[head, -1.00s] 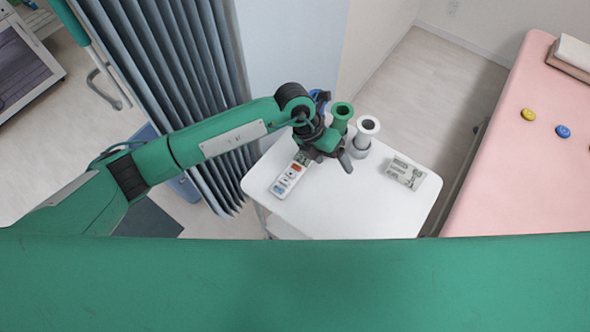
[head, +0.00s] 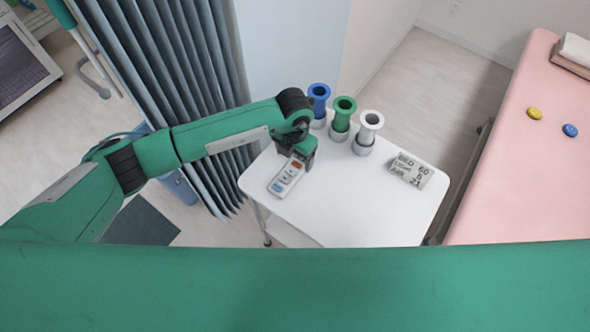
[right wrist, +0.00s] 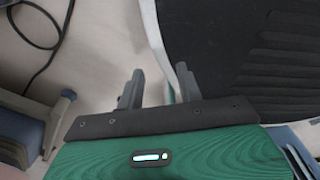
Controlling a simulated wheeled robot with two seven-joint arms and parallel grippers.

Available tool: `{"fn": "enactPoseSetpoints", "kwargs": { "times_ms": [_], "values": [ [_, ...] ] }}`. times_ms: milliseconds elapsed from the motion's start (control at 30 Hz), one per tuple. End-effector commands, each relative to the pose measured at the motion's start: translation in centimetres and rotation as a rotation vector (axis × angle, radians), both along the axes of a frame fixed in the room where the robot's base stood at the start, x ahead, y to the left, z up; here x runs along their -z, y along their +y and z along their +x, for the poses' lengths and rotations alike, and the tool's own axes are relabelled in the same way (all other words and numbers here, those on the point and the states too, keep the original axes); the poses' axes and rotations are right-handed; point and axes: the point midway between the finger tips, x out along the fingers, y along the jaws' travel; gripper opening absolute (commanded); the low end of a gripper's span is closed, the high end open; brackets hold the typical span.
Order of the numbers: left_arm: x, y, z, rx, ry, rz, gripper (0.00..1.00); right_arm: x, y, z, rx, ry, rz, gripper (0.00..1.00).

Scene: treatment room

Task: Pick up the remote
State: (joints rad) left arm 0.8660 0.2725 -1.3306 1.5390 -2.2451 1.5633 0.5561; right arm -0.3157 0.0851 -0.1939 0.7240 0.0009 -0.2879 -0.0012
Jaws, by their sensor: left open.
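The remote (head: 286,180) is a pale handset with coloured buttons, lying at the left of the white table in the head view. My left gripper (head: 302,160) is over the remote's far end and hides part of it. It is open; whether its fingers touch the remote I cannot tell. My right gripper (right wrist: 158,88) shows in the right wrist view with its two fingers apart and nothing between them. The remote is not in that view.
Blue (head: 318,98), green (head: 343,118) and white (head: 369,130) spool-like holders stand along the table's (head: 350,215) far side. A pleated curtain (head: 165,75) hangs at the left; a pink bed (head: 525,170) is at the right.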

Motion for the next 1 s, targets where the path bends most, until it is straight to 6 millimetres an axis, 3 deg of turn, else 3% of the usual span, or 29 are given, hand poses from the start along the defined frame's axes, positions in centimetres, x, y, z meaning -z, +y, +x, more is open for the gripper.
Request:
{"fn": "enactPoseSetpoints", "kwargs": {
  "times_ms": [333, 667, 700, 933, 1000],
  "values": [
    [4.6, -0.2, 0.0, -0.001, 0.001, -0.001, 0.76, 1.0, 0.5, 3.1, 0.004, -0.024, 0.004, 0.36],
    [5.1, -0.2, 0.1, 0.0, -0.001, -0.001, 0.76, 0.7, 0.6, 3.7, 0.005, -0.026, 0.003, 0.36],
    [5.1, -0.2, 0.1, 0.0, -0.001, -0.001, 0.74, 0.8, 0.6, 3.7, 0.005, -0.026, 0.003, 0.36],
    [5.1, -0.2, 0.0, 0.0, 0.001, -0.001, 0.29, 0.8, 0.6, 3.7, 0.005, -0.027, 0.003, 0.36],
    [5.1, -0.2, 0.1, 0.0, 0.0, -0.001, 0.24, 0.7, 0.6, 3.7, 0.004, -0.027, 0.003, 0.36]
  ]
}}
